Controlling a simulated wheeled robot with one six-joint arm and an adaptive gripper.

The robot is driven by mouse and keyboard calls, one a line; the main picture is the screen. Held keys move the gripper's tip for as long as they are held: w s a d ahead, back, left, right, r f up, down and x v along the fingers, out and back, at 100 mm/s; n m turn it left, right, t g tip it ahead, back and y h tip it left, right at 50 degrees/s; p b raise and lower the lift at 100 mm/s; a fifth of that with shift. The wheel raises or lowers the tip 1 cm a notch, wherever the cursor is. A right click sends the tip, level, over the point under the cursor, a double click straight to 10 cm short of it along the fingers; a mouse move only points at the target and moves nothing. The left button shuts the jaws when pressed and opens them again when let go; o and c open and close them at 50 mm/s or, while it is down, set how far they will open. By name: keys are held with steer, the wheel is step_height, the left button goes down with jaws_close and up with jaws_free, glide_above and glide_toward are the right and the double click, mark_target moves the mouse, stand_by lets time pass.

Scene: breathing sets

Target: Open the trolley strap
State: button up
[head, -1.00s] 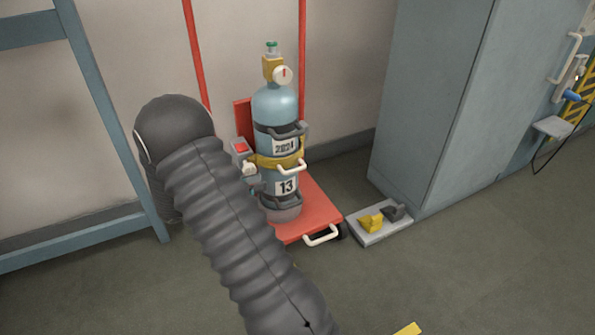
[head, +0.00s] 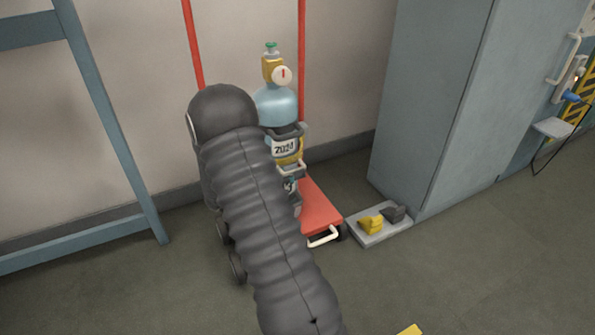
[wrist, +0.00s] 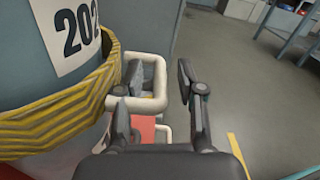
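The yellow strap (head: 288,154) runs around a pale blue cylinder (head: 277,104) that stands upright on a red trolley (head: 322,210). In the wrist view the strap (wrist: 60,120) shows large at the left, with a cream loop handle (wrist: 158,88) standing out from it. My gripper (wrist: 160,82) is open, its fingers apart. The handle's outer bar lies between them, the left finger on the strap side and the right finger outside with a visible gap. In the head view my dark sleeved arm hides the gripper and the trolley's left part.
A low plate with a yellow pedal (head: 371,224) and a dark pedal (head: 394,213) lies right of the trolley. A tall grey-blue cabinet (head: 425,100) stands behind it. A blue frame (head: 110,120) stands at the left.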

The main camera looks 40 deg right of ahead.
steer(key=shift+s+d, duration=0.15)
steer(key=shift+d, duration=0.5)
jaws_close()
